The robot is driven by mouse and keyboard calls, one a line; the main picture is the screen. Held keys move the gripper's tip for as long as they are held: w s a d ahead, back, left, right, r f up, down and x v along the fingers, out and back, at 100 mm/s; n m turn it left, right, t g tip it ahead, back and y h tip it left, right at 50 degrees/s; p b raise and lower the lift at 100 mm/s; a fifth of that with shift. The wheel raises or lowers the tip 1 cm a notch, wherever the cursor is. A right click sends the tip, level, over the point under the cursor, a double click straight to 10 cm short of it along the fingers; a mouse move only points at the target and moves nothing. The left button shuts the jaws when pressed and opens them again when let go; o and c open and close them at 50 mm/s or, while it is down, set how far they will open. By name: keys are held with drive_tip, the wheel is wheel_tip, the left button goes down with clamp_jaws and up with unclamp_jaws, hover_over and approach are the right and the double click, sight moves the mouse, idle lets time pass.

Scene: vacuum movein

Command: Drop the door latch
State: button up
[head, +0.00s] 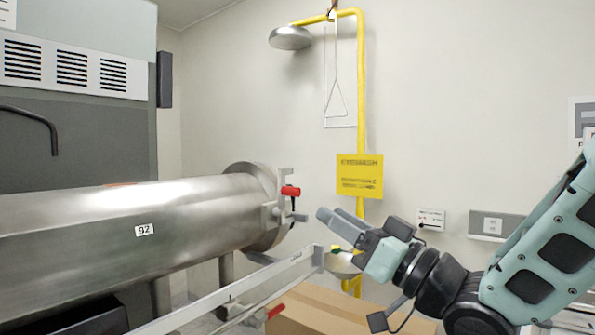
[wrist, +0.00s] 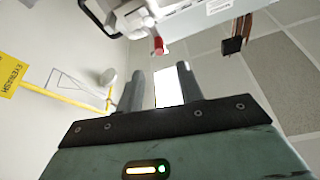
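A steel cylindrical chamber (head: 130,222) lies along the left of the head view, with a round door flange (head: 262,205) at its right end. A latch with a red grip (head: 290,191) sits on a bracket at the upper right of that end. In the wrist view, a red grip (wrist: 158,45), apparently this latch, shows beyond my fingertips. My gripper (head: 326,217) is right of the latch and a little lower in the head view, apart from it. In the wrist view its two fingers (wrist: 158,76) stand apart with nothing held between them.
A yellow safety shower pipe (head: 361,110) with a yellow sign (head: 359,176) and eyewash bowl (head: 343,264) stands behind my gripper. A metal rail (head: 235,291) runs below the chamber. A cardboard box (head: 335,312) lies low in front.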

sight(302, 193)
drive_tip(key=p+x, duration=0.3)
drive_tip(key=x, duration=0.5)
drive_tip(key=shift+r+p, duration=0.1)
drive_tip(key=shift+p, duration=0.25)
drive_tip(key=shift+w+a+r+p, duration=0.1)
drive_tip(key=shift+w+a+p, duration=0.2)
drive_tip(key=shift+w+a, duration=0.2)
drive_tip(key=shift+c, duration=0.4)
clamp_jaws()
